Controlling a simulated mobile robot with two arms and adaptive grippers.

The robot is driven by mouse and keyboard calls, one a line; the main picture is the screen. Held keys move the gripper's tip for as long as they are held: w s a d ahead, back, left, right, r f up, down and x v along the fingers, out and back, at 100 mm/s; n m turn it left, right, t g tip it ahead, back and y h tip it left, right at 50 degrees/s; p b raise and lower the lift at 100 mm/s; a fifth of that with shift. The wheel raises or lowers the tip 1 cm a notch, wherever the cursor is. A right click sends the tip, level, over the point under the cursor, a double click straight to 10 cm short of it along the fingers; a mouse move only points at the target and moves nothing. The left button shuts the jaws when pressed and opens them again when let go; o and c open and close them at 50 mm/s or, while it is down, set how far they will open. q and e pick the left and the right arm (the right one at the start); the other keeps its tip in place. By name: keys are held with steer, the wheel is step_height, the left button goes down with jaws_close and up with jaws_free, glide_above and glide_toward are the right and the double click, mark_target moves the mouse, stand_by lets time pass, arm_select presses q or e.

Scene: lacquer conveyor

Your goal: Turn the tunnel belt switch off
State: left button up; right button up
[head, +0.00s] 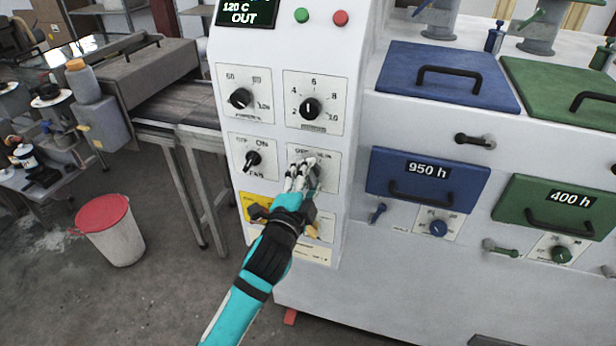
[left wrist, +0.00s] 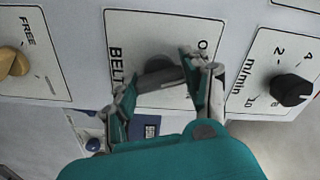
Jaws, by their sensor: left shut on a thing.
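The belt switch plate (head: 331,158) is a white square on the front of the white control panel, below a numbered speed dial. It also shows in the left wrist view (left wrist: 125,33), turned sideways, with "BELT" along one edge and part of "O.." at the opposite corner. My left gripper (head: 304,168) is at this plate and covers its middle. In the left wrist view, its fingers (left wrist: 162,84) are on both sides of the dark switch knob (left wrist: 160,66), shut on it. The knob's pointing direction is hidden. My right gripper is not in view.
A fan switch (head: 253,160) is left of the belt switch, and the speed dial (head: 310,108) is above. A yellow plate (head: 257,199) is below left. Blue (head: 428,180) and green drawers (head: 558,205) are on the right. A red-topped bin (head: 112,238) stands on the floor.

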arm_select(q)
steer(key=n, duration=0.3)
steer(key=shift+f+n, duration=0.1)
steer(key=shift+n, duration=0.2)
stand_by(1.1)
steer(key=o, duration=1.2)
steer(key=v, duration=1.2)
